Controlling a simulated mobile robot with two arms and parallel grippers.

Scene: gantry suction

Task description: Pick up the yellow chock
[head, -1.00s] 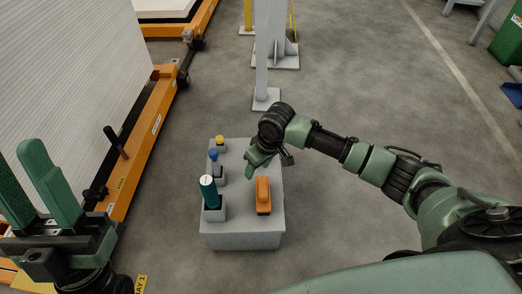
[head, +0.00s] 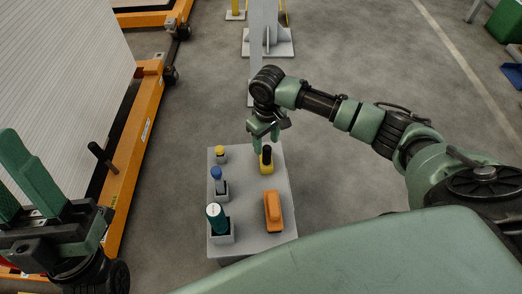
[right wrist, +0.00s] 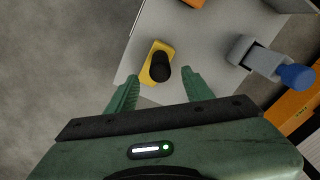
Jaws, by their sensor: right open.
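The yellow chock (head: 267,166) has a black knob on top. It sits at the far right of the grey block top (head: 245,205). My right gripper (head: 262,143) is over it, fingers pointing down, open. In the right wrist view, the yellow chock (right wrist: 148,76) lies between and beyond the two green fingertips (right wrist: 161,73), with a gap on each side. The gripper holds nothing, and I cannot tell the exact height left between fingertips and chock. My left gripper (head: 22,165) is at the left edge, its fingers apart and empty.
An orange block (head: 273,212) lies nearer on the same top. A teal cylinder (head: 216,217), a blue-topped piece (head: 217,174) and a yellow-topped piece (head: 219,150) stand along its left side. A grey post (head: 262,35) rises behind.

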